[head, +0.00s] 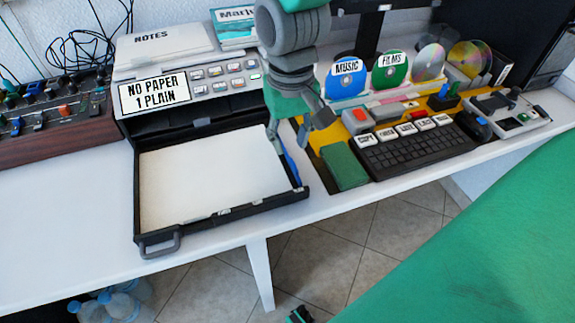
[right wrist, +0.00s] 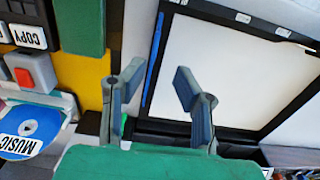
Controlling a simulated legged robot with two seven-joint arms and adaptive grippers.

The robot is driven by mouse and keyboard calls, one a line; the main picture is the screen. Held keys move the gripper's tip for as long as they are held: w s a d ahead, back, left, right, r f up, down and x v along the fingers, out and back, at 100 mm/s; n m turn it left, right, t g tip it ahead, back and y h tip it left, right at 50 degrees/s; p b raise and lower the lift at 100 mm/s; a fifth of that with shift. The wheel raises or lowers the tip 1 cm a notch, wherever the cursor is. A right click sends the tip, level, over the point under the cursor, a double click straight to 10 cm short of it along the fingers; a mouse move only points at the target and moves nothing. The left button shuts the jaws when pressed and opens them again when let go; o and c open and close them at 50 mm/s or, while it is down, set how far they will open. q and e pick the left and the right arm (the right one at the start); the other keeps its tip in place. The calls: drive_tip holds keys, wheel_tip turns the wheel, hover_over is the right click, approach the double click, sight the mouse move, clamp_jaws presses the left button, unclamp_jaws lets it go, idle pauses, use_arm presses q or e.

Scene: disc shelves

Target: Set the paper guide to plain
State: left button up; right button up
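The printer (head: 190,60) has a display (head: 154,93) reading "NO PAPER 1 PLAIN". Its black paper tray (head: 222,213) is pulled out, with a white sheet-like surface (head: 205,180) inside. A blue strip, seemingly the paper guide (head: 289,163), lies along the tray's right side; it also shows in the right wrist view (right wrist: 153,62). My right gripper (head: 297,138) is above the tray's right edge. In the right wrist view its two fingers (right wrist: 158,80) are apart with nothing held, and the blue strip is beyond them. Contact with the strip cannot be told. My left gripper is not in view.
Right of the tray are a green block (head: 344,166), a black keyboard (head: 415,148) and a red-button box (head: 358,120). Discs labelled MUSIC (head: 346,77) and FILMS (head: 389,70) stand behind. A control panel (head: 55,115) is at left. The white desk (head: 65,230) is clear left of the tray.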

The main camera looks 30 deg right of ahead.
sight(293, 163)
drive_tip(key=f+b, duration=0.1)
drive_tip(key=f, duration=0.2)
drive_tip(key=d+f+b, duration=0.1)
drive_tip(key=f, duration=0.2)
drive_tip(key=shift+d+f, duration=0.2)
drive_tip(key=shift+f, duration=0.15)
drive_tip(key=shift+a+f, duration=0.1)
drive_tip(key=shift+a, duration=0.4)
drive_tip(key=c, duration=0.6)
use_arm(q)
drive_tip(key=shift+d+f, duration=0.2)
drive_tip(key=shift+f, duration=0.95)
use_arm(e)
drive_tip(key=shift+d, duration=0.15)
clamp_jaws()
